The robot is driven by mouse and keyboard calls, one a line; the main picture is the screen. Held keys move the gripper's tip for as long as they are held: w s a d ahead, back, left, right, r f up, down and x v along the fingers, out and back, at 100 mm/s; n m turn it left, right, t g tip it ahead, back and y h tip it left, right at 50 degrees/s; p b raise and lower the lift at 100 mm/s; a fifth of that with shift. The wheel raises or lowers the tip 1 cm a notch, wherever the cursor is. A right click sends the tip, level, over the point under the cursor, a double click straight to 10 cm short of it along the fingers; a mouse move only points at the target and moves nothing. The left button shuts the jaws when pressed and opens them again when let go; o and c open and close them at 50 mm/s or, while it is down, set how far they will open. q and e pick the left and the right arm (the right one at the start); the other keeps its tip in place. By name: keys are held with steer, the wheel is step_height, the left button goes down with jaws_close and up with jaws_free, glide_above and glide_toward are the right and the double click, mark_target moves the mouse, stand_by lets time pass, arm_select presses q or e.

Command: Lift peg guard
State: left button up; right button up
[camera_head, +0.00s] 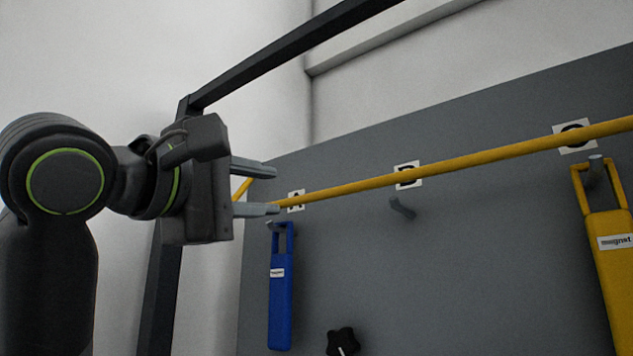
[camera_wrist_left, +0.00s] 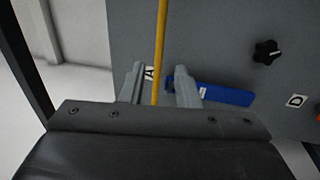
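The peg guard looks to be the long yellow bar (camera_head: 470,159) that runs across the front of the grey board, past labels A, B and C. It also shows in the left wrist view (camera_wrist_left: 161,35). My left gripper (camera_head: 276,190) is open at the bar's left end, near label A. In the left wrist view the bar runs between its two parted fingers (camera_wrist_left: 160,72), with a gap on each side. My right gripper is not in view.
A blue tool (camera_head: 281,305) hangs on the peg under A, close below my left fingers. The peg under B (camera_head: 402,208) is bare. A yellow tool (camera_head: 612,275) hangs under C. A black knob (camera_head: 342,342) is low on the board, and a dark frame bar (camera_head: 285,52) is above.

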mark_target(314, 197)
arm_select(q)
steer(key=p+x, duration=0.4)
steer(key=x, duration=0.6)
steer(key=shift+d+r+p, duration=0.1)
steer(key=shift+r+p, duration=0.1)
steer(key=shift+p, duration=0.2)
steer(key=shift+w+d, duration=0.45)
steer(key=shift+w, duration=0.15)
jaws_close()
